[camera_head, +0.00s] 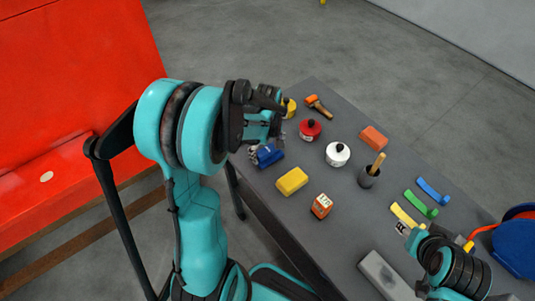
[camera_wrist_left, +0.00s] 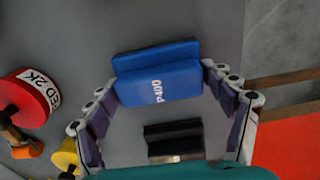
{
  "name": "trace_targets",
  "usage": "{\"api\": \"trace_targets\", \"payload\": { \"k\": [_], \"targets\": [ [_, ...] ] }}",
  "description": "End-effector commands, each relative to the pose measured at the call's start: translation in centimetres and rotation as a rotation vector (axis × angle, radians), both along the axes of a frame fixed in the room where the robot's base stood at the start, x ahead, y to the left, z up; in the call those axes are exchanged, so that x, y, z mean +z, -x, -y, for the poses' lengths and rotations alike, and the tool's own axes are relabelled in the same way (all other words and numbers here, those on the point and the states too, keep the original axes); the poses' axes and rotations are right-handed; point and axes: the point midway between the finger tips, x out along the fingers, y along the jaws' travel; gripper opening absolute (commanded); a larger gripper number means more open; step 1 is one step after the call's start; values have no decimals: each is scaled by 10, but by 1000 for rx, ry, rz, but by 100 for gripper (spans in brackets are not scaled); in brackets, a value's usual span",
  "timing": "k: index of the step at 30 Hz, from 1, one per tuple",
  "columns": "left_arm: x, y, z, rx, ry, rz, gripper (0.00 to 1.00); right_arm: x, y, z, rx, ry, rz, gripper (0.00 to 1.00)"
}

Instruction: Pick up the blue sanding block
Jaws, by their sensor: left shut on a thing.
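The blue sanding block (camera_head: 268,155) is at the left edge of the grey table in the head view, just below my left gripper (camera_head: 262,146). In the left wrist view the block (camera_wrist_left: 158,84), marked P400, sits between the two fingertips of my left gripper (camera_wrist_left: 160,82), which is shut on it. Whether its underside touches the table cannot be told. My right gripper (camera_head: 425,238) is at the lower right of the head view, partly hidden by its own arm, and its jaws do not show clearly.
A yellow block (camera_head: 292,181) and an orange box (camera_head: 321,206) lie near the blue block. A red tin (camera_head: 310,129), a white tin (camera_head: 338,154) and a dark cup (camera_head: 369,176) stand farther right. A red panel (camera_head: 70,90) rises at the left.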

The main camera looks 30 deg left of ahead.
Motion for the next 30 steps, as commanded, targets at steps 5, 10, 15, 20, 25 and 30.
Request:
{"api": "trace_targets", "payload": {
  "k": [5,10,15,20,25,30],
  "targets": [
    [-2,1,1,-1,2,-2,49,-1,0,0,0,0,0,40],
    [6,1,1,-1,2,-2,34,3,0,0,0,0,0,40],
    [32,1,1,-1,1,-2,27,14,0,0,0,0,0,40],
    [57,1,26,-6,2,-1,27,25,0,0,0,0,0,40],
    [81,-1,66,-7,1,0,27,35,0,0,0,0,0,40],
    [99,-1,97,-5,1,0,27,42,0,0,0,0,0,40]
  ]
}}
